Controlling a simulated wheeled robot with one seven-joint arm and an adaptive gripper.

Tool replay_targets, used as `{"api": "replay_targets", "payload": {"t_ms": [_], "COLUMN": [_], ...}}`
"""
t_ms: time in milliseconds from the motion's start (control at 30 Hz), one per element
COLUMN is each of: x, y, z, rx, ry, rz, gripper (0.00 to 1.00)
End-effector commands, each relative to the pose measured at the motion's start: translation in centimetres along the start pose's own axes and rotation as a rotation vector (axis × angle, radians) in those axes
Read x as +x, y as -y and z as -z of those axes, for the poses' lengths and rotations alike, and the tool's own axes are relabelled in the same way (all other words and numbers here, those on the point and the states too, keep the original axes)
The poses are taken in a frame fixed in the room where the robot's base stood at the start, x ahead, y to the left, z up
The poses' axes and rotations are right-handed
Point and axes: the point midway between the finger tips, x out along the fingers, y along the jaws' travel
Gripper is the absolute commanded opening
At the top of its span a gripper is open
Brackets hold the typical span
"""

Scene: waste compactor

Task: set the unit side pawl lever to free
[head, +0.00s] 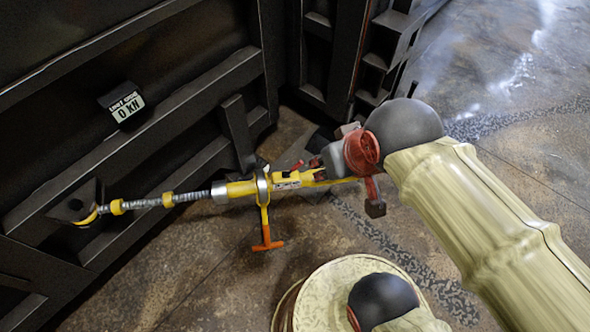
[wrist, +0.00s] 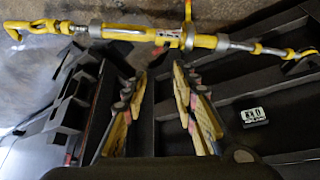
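A yellow ratchet tensioner (head: 237,188) with threaded rods runs across the head view, from a bracket on the dark wall toward my gripper. It also crosses the top of the wrist view (wrist: 115,33). A handle with an orange T-shaped grip (head: 267,244) hangs from its collar. A small red piece (head: 297,165), perhaps the pawl lever, sits on the body beside a label; its setting is too small to read. My gripper (wrist: 160,75) is open and empty, the tensioner lying beyond its fingertips. In the head view my gripper hides the tensioner's right end.
A load display (head: 126,108) reading 0 kN is on the dark ribbed wall (head: 185,110). Dark steel framework (head: 385,45) stands behind my gripper. A round pale top (head: 325,295) is at the bottom. Concrete floor (head: 200,275) lies open below the tensioner.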

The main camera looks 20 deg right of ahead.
Motion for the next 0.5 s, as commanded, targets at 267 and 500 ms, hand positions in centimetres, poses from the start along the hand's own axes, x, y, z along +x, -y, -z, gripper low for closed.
{"api": "replay_targets", "payload": {"t_ms": [267, 500], "x": [-0.2, 3.8], "y": [-0.1, -0.5], "z": [0.4, 0.4], "rx": [0.004, 0.017], "ry": [0.031, 0.279], "rz": [-0.002, -0.006], "gripper": [0.30, 0.30]}}
